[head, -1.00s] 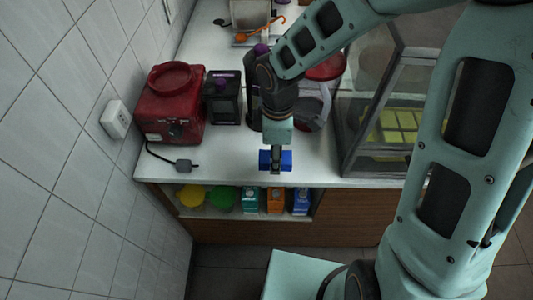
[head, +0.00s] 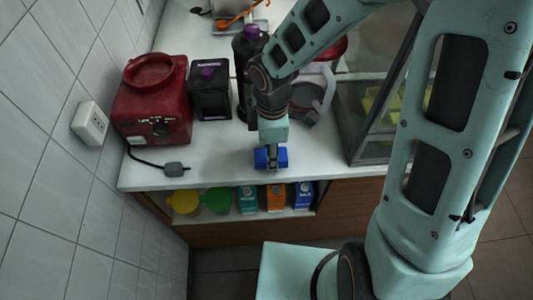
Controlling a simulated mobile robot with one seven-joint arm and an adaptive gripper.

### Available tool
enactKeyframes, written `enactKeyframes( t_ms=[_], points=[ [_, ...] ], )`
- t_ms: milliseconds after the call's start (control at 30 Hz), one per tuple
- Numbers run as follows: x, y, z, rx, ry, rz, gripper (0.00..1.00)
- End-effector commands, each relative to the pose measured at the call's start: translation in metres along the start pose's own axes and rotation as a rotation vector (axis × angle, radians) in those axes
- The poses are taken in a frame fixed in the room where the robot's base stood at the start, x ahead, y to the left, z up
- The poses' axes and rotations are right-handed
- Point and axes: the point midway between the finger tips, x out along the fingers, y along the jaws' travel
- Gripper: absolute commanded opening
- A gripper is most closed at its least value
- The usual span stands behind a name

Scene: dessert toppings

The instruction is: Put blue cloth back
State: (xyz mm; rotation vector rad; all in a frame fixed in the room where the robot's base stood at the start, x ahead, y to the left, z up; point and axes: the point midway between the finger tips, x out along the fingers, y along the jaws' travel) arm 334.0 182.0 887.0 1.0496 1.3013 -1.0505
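The blue cloth (head: 281,156) is a small dark blue roll or bundle near the front edge of the white counter. My gripper (head: 271,160) points down over its middle, and blue shows on both sides of the fingers. The fingers appear to be on or around the cloth. From this view I cannot tell whether they are closed on it, or whether the cloth touches the counter top.
A red machine (head: 153,105) with a cable and a black container (head: 209,92) stand left on the white counter (head: 215,150). A dark bottle (head: 246,60) is behind my gripper. A glass case (head: 372,120) stands right. The shelf below holds cartons (head: 276,197) and yellow and green items.

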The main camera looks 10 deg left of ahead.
Motion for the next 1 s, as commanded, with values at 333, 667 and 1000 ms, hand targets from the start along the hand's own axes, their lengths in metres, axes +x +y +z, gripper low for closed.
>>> enactKeyframes(
  t_ms=[333,667,1000],
  points=[
    [0.003,0.000,0.001,0.000,0.000,0.000,0.16],
    [0.004,0.000,0.001,0.000,0.000,0.000,0.56],
    [-0.009,0.001,0.001,0.003,0.000,0.003,0.56]
  ],
)
